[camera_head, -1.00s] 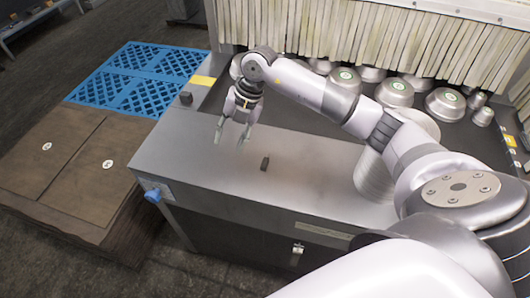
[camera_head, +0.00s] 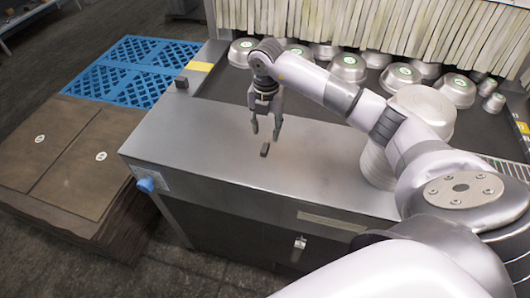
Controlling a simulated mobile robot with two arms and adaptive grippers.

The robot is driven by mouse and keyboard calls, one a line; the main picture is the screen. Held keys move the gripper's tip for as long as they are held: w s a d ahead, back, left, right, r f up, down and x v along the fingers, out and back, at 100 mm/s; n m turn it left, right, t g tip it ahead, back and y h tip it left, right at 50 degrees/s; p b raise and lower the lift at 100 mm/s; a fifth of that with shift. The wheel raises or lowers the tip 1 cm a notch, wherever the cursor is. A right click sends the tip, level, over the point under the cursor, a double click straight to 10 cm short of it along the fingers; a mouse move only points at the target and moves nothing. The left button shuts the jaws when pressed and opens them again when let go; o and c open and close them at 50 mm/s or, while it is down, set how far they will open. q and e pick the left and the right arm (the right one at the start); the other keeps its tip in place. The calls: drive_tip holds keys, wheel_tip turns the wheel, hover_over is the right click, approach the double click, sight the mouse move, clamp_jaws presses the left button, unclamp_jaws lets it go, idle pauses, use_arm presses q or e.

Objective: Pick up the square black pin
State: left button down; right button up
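A small black pin (camera_head: 264,150) stands on the bare grey metal top of the counter (camera_head: 210,165), near its middle. My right gripper (camera_head: 265,133) points down just above and behind the pin, with its two fingers apart and nothing between them. The fingertips look close to the pin, but I cannot tell the exact gap. A second small dark block (camera_head: 181,83) sits at the counter's back left, beside a yellow strip. My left gripper is not in view.
Several round metal pans (camera_head: 400,75) lie on the dark surface behind the counter, under a strip curtain (camera_head: 350,25). A stack of pans (camera_head: 420,110) stands at the right beside my arm. A blue pallet (camera_head: 130,70) and brown boards (camera_head: 65,165) are at the left. The counter's left part is clear.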

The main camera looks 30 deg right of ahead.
sight(265, 147)
drive_tip(key=f+b, duration=0.1)
drive_tip(key=f, duration=0.1)
drive_tip(key=f+b, duration=0.1)
drive_tip(key=f, duration=0.1)
drive_tip(key=a+f+b, duration=0.1)
drive_tip(key=f, duration=0.1)
drive_tip(key=shift+s+f, duration=0.1)
drive_tip(key=shift+s, duration=0.25)
drive_tip(key=shift+d, duration=0.1)
drive_tip(key=shift+c, duration=0.4)
clamp_jaws()
